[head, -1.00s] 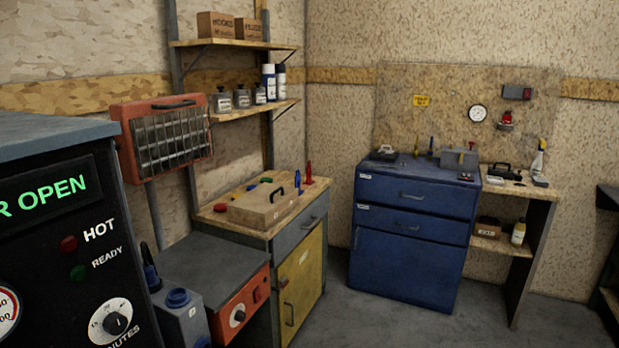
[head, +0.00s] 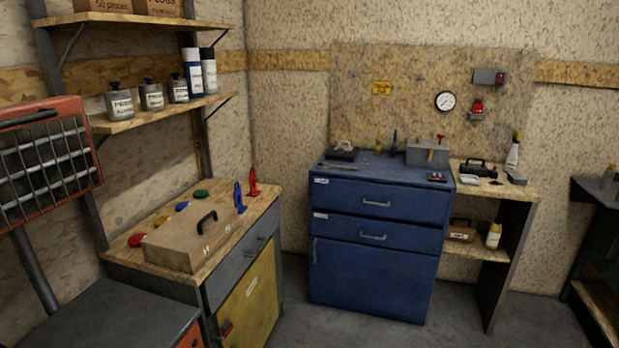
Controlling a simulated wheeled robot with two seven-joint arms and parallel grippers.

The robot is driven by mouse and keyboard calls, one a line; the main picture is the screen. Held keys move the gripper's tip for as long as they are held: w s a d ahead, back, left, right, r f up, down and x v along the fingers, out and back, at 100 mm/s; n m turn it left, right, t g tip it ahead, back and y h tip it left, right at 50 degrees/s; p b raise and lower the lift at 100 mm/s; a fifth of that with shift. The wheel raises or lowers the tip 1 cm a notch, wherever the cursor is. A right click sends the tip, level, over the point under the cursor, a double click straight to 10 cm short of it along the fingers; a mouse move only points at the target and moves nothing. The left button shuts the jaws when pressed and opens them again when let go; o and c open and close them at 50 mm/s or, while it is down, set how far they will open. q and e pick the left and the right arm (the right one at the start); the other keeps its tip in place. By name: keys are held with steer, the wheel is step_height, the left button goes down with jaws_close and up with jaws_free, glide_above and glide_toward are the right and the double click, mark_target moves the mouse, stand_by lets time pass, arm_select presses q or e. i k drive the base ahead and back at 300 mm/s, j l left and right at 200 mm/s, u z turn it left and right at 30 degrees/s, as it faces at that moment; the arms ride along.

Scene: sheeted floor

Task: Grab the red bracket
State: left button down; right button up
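Several red things are in the head view, and I cannot tell which is the bracket. An upright red piece (head: 252,184) stands at the back right of the left wooden bench top (head: 262,205), beside a similar blue piece (head: 239,198). A small red object (head: 477,107) is on the back wall board, below a grey box. A small dark and red item (head: 437,177) lies at the right front of the blue cabinet's top. Neither of my grippers is in view.
A wooden case (head: 190,246) with a black handle covers much of the left bench. Shelves with jars (head: 152,97) hang above it. The blue drawer cabinet (head: 375,255) and a side table (head: 515,195) stand at the back. Grey floor (head: 390,334) is open in front.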

mark_target(253, 192)
steer(key=i+u, duration=0.1)
steer(key=i, duration=0.6)
steer(key=i+l+u, duration=0.1)
steer(key=i, duration=0.6)
steer(key=l, duration=0.1)
